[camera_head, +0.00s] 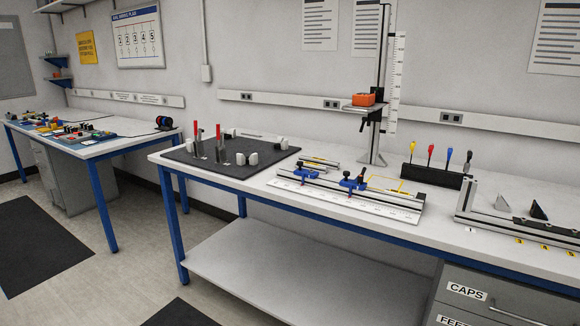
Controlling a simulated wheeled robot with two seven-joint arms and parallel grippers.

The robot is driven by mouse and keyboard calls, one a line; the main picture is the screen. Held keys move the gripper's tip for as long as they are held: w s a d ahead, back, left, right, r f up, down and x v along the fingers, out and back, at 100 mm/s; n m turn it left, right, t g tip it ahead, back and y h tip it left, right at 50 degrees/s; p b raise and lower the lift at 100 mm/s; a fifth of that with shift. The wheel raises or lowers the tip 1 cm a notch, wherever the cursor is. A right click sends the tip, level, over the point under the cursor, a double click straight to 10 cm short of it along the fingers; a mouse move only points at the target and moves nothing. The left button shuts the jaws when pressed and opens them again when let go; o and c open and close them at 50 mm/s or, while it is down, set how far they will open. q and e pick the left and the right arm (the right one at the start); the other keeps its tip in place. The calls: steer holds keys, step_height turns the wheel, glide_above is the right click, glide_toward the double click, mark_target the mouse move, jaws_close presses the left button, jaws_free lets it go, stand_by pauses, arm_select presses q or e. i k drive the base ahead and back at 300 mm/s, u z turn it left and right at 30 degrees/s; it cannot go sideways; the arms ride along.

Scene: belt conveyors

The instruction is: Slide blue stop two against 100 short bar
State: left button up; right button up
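A silver rail fixture (330,197) with a ruler-like scale along its front lies on the middle of the white workbench. Two blue stops sit on it: a left one (284,173) and a right one (350,184), set apart from each other. No number is readable on either stop. A yellow frame-like piece (392,184) is to the right of the right stop. I cannot tell which piece is the 100 short bar. Neither of my grippers is in view.
A dark mat (225,170) with red-topped pins and pale blocks lies left of the fixture. A column stand (380,100) with an orange box (363,99) and a driver rack (436,176) stand behind. Another rail (520,222) lies to the right.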

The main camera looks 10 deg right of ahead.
mark_target(350, 184)
steer(key=u, duration=0.2)
steer(key=i, duration=0.85)
steer(key=z, duration=0.3)
